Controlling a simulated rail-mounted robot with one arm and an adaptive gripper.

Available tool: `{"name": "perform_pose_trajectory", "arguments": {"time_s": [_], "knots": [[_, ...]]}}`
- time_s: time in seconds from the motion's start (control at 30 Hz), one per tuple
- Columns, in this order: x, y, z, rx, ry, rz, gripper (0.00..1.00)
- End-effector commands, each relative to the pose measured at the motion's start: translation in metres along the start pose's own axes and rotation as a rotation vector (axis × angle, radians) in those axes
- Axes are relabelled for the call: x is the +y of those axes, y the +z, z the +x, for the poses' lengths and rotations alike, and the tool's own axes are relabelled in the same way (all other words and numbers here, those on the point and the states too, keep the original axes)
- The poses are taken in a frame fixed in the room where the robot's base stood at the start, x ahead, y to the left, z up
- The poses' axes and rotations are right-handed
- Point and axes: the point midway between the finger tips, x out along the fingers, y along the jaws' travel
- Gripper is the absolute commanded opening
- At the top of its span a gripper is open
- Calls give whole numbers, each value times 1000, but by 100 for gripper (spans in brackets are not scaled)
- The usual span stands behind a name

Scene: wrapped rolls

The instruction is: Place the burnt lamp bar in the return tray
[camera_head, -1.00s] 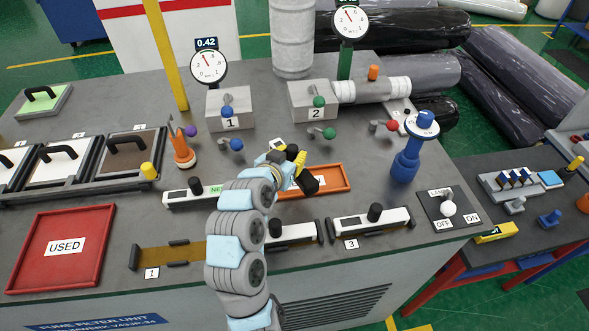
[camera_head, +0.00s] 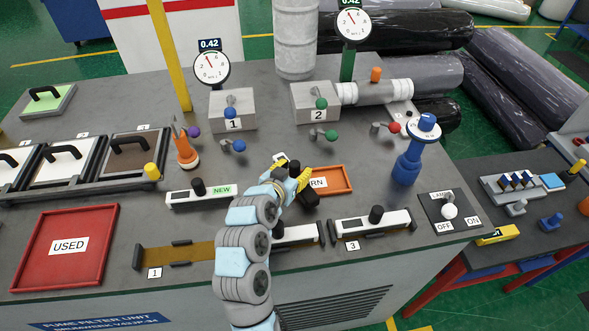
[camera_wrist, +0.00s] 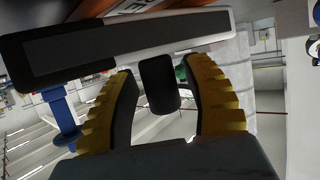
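The burnt lamp bar (camera_wrist: 130,42) fills the upper part of the wrist view, pale-edged with a dark strip and a black end. In the head view my gripper (camera_head: 292,180) is over the left part of the orange return tray (camera_head: 347,181), whose label is partly covered. The bar's black end (camera_head: 311,197) shows beside the fingers; most of the bar is hidden there. I cannot tell its height above the tray.
Slot 1 (camera_head: 190,252) is empty. Bars sit in slot 2 (camera_head: 300,233), partly behind my arm, and slot 3 (camera_head: 372,226). A bar labelled NEW (camera_head: 180,197) lies left of the tray. A red USED tray (camera_head: 100,222) is far left; a blue post (camera_head: 407,165) stands right.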

Motion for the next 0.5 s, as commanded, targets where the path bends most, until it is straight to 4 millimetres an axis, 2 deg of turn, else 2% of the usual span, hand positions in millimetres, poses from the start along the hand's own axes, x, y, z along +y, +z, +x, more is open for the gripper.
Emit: {"name": "perform_pose_trajectory", "arguments": {"time_s": [0.37,0.5], "knots": [[0,-5,-2,-1,0,0,49],[0,-1,-13,-1,0,-1,49]]}}
